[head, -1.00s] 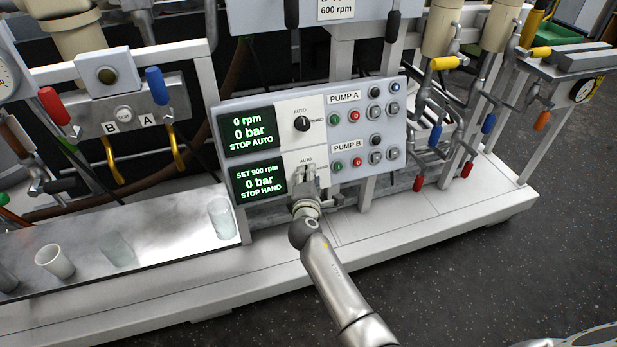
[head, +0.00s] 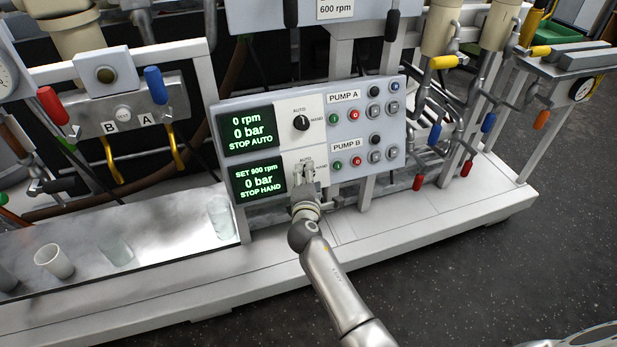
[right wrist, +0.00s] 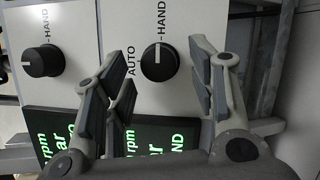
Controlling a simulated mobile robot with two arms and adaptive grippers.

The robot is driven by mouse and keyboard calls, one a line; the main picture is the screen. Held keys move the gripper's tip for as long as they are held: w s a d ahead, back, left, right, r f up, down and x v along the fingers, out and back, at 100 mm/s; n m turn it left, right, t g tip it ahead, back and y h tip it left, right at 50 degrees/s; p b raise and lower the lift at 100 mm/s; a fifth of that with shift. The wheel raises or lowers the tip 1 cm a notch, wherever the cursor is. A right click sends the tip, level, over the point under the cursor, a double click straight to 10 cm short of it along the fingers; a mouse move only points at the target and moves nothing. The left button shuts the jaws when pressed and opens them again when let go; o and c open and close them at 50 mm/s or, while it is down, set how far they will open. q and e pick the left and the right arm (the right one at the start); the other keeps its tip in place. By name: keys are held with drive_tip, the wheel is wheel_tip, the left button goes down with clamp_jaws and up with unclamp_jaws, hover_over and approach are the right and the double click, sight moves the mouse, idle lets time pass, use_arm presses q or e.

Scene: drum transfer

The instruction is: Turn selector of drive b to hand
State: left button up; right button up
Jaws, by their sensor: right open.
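The drive B selector is a black round knob, clear in the right wrist view (right wrist: 160,62), with its white mark pointing to HAND. In the head view my right gripper (head: 307,178) partly hides it. That gripper is open, its fingers apart on either side of the knob in the right wrist view; I cannot tell whether they touch it. The lower display (head: 259,181) reads SET 900 rpm, 0 bar, STOP HAND. My left gripper is not in view.
The pump A selector (head: 301,123) sits just above, its mark toward AUTO, and its display (head: 248,131) reads STOP AUTO. Push buttons (head: 357,162) lie to the right on the control panel (head: 396,148). Cups (head: 54,261) stand on the tray at left.

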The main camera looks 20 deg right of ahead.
drive_tip(key=v, duration=0.6)
drive_tip(key=shift+s, duration=0.25)
